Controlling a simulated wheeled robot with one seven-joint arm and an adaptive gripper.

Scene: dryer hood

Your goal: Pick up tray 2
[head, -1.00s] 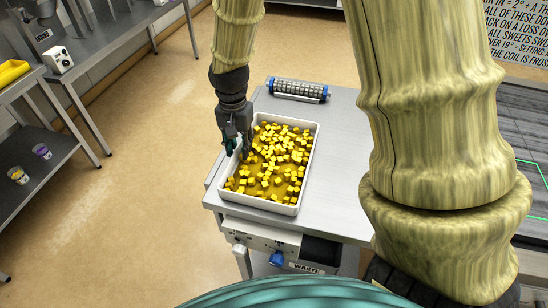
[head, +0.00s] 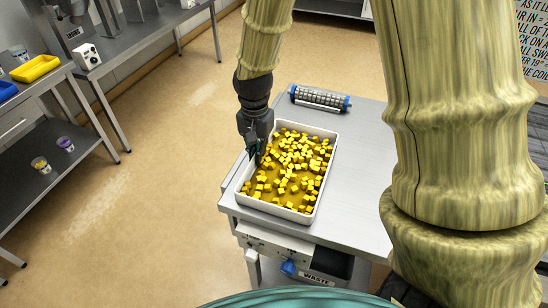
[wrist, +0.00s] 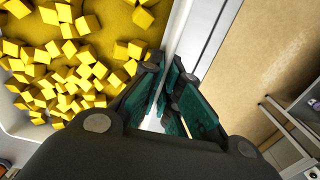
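A white rectangular tray (head: 312,216) filled with several yellow cubes (head: 292,165) sits on a grey metal table. No number is readable on it. My gripper (head: 254,154) points down at the tray's left long wall. In the wrist view, the teal finger pads of my gripper (wrist: 174,98) stand on either side of the tray's white rim (wrist: 182,30), close together with the rim between them. The yellow cubes (wrist: 72,70) lie to the left of the fingers. The tray looks flat on the table. Whether both pads press on the rim is hard to see.
A blue-ended metal roller (head: 320,98) lies behind the tray on the grey table (head: 345,190). A panel marked WASTE (head: 316,278) is below the table's front edge. Shelves with a yellow tray (head: 36,68) and cups stand at the left across open floor.

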